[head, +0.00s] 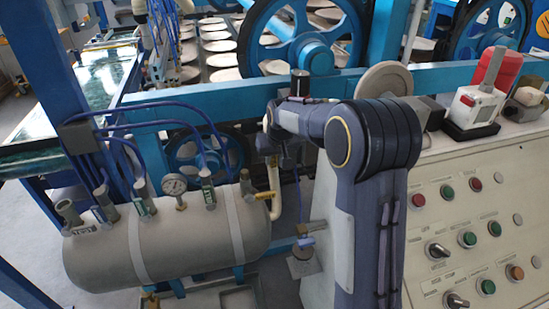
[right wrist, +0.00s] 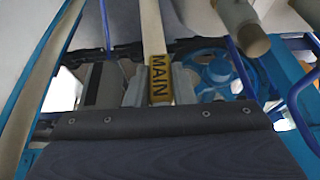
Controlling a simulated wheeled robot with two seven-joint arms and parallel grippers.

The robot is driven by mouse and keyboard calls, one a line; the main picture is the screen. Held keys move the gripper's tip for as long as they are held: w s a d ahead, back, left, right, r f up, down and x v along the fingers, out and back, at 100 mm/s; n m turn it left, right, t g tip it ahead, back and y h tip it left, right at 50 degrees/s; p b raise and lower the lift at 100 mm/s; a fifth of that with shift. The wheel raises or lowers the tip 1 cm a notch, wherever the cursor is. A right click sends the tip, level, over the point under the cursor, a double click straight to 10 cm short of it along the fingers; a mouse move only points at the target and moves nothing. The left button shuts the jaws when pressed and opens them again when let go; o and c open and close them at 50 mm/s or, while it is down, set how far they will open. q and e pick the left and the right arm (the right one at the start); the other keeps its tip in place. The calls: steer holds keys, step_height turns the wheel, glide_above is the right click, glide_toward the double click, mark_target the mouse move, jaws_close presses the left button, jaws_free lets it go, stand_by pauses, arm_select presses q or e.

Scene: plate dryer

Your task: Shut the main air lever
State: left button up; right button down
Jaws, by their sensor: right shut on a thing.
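The main air lever (right wrist: 158,80) shows in the right wrist view as a narrow bar with a yellow label reading MAIN. My right gripper (right wrist: 160,95) is shut on it, with one grey finger on each side of the label. In the head view my right arm reaches over and bends down, with the gripper (head: 270,146) beside the right end of the grey air tank (head: 185,245). There the fingers and the lever are small and partly hidden by my arm, so the lever's angle is hard to tell. My left gripper is not in view.
The tank carries a pressure gauge (head: 174,185), several labelled valves and blue hoses. A cream pipe (head: 273,178) rises at its right end. A control panel (head: 460,215) with buttons stands at right. A blue beam (head: 220,98) and plate racks lie behind.

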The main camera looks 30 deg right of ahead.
steer(key=y+b, duration=0.1)
steer(key=a+t+y+b, duration=0.1)
steer(key=y+b, duration=0.1)
steer(key=shift+w+m, duration=0.15)
steer(key=shift+m, duration=0.25)
steer(key=y+b, duration=0.1)
steer(key=y, duration=0.1)
steer(key=y+b, duration=0.1)
steer(key=shift+w+a+r+m+t+b, duration=0.1)
steer(key=shift+a+r+m+t+b, duration=0.2)
steer(key=shift+a+t, duration=0.1)
steer(key=shift+r, duration=0.1)
steer(key=c, duration=1.2)
jaws_free()
steer(key=shift+c, duration=0.2)
